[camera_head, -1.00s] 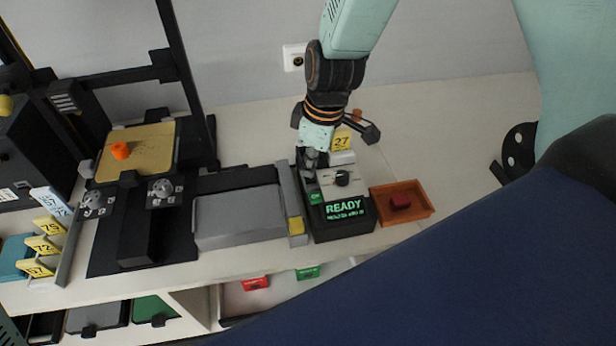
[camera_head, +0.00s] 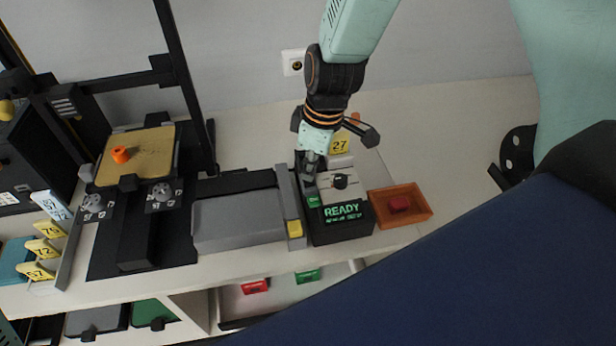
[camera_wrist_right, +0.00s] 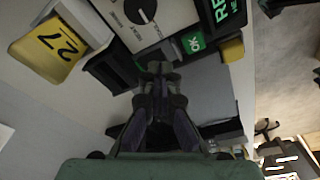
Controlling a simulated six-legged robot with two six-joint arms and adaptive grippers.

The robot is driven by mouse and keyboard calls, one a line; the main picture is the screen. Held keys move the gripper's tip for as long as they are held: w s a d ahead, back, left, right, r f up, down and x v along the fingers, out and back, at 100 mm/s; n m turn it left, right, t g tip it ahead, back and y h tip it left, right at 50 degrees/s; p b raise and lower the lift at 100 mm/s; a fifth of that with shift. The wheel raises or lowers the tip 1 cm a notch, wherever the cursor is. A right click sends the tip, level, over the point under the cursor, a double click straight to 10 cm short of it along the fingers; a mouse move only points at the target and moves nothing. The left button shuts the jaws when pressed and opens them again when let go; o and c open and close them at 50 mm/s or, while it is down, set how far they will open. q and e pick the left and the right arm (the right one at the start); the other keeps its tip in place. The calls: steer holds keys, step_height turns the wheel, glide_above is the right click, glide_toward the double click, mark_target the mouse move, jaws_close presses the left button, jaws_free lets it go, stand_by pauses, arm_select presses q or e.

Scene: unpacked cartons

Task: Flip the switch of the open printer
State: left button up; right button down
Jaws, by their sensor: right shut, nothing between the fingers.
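The open-frame printer (camera_head: 170,62) stands at the left, with a tan bed (camera_head: 137,160) carrying an orange piece (camera_head: 120,155). To its right is a control box (camera_head: 343,230) with a lit green READY display (camera_head: 343,211), a black knob (camera_head: 341,181) and a green panel (camera_head: 313,200). My right gripper (camera_head: 308,173) is shut and empty, pointing down at the box's left side just behind the green panel. Its fingertips (camera_wrist_right: 160,68) hide what lies beneath; I cannot tell whether they touch. My left gripper is not in view.
A grey slab (camera_head: 238,218) lies left of the box, and an orange tray (camera_head: 425,212) with a red block lies right. A yellow 27 tag (camera_head: 339,143) stands behind the box. A wall socket (camera_head: 293,62) is behind.

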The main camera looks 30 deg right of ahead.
mark_target(310, 183)
steer(key=shift+w, duration=0.1)
steer(key=shift+f, duration=0.2)
steer(key=shift+f+b, duration=0.25)
steer(key=shift+b, duration=0.1)
steer(key=shift+f, duration=0.15)
stand_by(0.4)
steer(key=shift+f+b, duration=0.35)
steer(key=shift+b, duration=0.1)
steer(key=shift+r, duration=0.1)
steer(key=shift+r+p, duration=3.05)
steer(key=shift+r, duration=0.45)
steer(key=shift+f, duration=0.15)
